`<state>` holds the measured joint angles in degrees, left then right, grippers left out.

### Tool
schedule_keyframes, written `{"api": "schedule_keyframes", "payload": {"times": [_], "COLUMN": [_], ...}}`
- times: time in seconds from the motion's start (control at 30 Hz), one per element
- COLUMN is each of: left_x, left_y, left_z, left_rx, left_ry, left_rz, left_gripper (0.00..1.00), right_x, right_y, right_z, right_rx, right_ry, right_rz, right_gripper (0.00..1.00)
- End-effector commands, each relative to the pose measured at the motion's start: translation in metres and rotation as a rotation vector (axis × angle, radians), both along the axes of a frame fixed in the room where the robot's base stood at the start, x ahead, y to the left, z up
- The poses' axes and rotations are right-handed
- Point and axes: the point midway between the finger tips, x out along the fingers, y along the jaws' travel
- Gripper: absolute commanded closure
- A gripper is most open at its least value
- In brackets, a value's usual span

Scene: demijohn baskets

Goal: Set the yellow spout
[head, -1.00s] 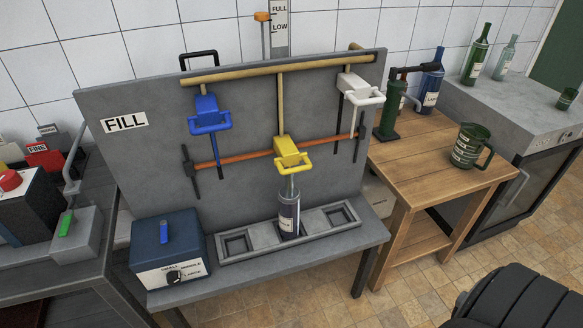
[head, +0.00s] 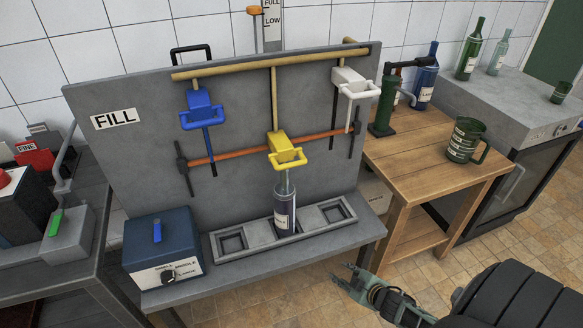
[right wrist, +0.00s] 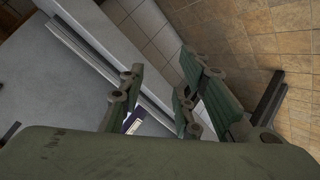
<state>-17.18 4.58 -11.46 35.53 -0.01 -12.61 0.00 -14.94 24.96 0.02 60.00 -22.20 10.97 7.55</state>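The yellow spout (head: 282,147) hangs at the middle of the grey FILL board, with its handle loop toward me. A dark bottle with a pale label (head: 284,212) stands upright below it in the middle bay of the grey bottle tray (head: 257,235). The bottle's neck reaches up to just under the spout; I cannot tell whether they touch. My right gripper (head: 346,276) is in front of the bench at lower right, apart from spout and bottle. In the right wrist view its green fingers (right wrist: 160,95) are spread with nothing gripped. My left gripper is not in view.
A blue spout (head: 202,108) and a white spout (head: 354,84) flank the yellow one. A blue box with a dial (head: 163,250) stands at the bench's left. A wooden table (head: 425,150) with a green jug (head: 465,140) stands to the right. Floor is open before the bench.

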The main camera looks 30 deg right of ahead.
Motion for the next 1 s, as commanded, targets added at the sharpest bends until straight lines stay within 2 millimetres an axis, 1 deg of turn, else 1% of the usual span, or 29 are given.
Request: {"api": "schedule_keyframes", "payload": {"times": [0.03, 0.07, 0.1, 0.17, 0.2, 0.27, 0.3, 0.4, 0.5, 0.6, 0.77, 1.0], "left_x": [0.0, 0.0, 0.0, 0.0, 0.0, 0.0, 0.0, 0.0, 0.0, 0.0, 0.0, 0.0], "left_y": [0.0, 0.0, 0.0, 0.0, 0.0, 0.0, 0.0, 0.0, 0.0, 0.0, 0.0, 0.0], "left_z": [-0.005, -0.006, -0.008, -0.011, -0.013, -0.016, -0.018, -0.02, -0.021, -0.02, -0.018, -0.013], "left_rx": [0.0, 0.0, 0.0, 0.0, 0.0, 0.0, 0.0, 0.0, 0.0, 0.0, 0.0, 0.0], "left_ry": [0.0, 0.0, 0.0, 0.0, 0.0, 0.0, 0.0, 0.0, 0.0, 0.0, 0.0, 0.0], "left_rz": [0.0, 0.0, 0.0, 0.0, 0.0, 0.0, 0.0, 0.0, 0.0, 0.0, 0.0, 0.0], "left_gripper": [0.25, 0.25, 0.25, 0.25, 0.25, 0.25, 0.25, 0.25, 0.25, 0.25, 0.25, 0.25], "right_x": [0.036, 0.055, 0.077, 0.103, 0.116, 0.129, 0.134, 0.136, 0.135, 0.136, 0.149, 0.179], "right_y": [-0.017, -0.022, -0.027, -0.026, -0.022, -0.011, -0.002, 0.02, 0.033, 0.039, 0.047, 0.065], "right_z": [0.047, 0.076, 0.116, 0.177, 0.215, 0.266, 0.295, 0.345, 0.368, 0.376, 0.376, 0.371], "right_rx": [-0.061, -0.094, -0.145, -0.221, -0.275, -0.354, -0.403, -0.503, -0.556, -0.575, -0.574, -0.574], "right_ry": [-0.104, -0.165, -0.24, -0.345, -0.406, -0.482, -0.52, -0.58, -0.602, -0.609, -0.612, -0.612], "right_rz": [0.078, 0.129, 0.202, 0.323, 0.407, 0.532, 0.612, 0.77, 0.854, 0.883, 0.882, 0.879], "right_gripper": [0.69, 0.69, 0.69, 0.69, 0.69, 0.69, 0.69, 0.69, 0.69, 0.69, 0.69, 0.69]}}
